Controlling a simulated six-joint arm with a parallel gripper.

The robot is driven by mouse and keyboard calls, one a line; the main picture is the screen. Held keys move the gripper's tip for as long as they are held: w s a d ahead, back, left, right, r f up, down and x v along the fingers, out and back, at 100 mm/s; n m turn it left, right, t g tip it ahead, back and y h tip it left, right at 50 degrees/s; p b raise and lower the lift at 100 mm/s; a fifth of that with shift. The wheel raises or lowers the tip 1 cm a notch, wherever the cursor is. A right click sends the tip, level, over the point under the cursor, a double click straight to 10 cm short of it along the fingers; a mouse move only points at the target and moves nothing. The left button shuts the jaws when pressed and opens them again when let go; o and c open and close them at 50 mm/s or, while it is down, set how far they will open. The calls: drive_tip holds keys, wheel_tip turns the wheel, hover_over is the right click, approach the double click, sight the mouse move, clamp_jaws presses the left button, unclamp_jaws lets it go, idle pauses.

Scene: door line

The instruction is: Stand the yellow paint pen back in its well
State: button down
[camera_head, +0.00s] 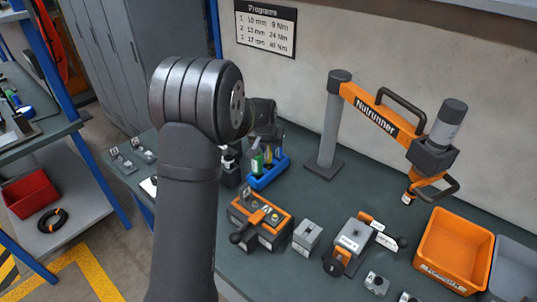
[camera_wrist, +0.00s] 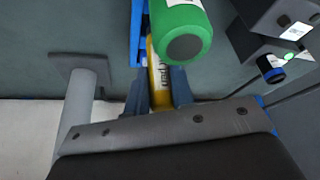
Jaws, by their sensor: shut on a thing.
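The yellow paint pen (camera_wrist: 158,78) is between the two fingers of my gripper (camera_wrist: 158,92) in the wrist view, with part of its lettering showing. My gripper is shut on it. A blue rack (camera_wrist: 137,35) lies just beyond the fingers in that view. The blue rack (camera_head: 270,178) also shows in the head view, on the bench right of my arm, with my gripper above it. A green bottle (camera_wrist: 180,30) is close to the pen and covers part of it; it also shows in the head view (camera_head: 257,163). I cannot tell whether the pen's lower end is in a well.
A grey post (camera_head: 328,130) carries the orange nutrunner arm (camera_head: 368,108) right of the rack. An orange-topped box (camera_head: 262,218) stands in front of the rack. An orange bin (camera_head: 455,250) is at the right. Several small fixtures occupy the bench front.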

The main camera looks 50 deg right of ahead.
sight(268, 151)
drive_tip(key=shift+f, duration=1.45)
drive_tip(key=shift+f, duration=0.1)
drive_tip(key=c, duration=1.2)
unclamp_jaws()
drive_tip(key=shift+c, duration=0.2)
drive_tip(key=v, duration=1.2)
drive_tip(key=shift+s, duration=0.1)
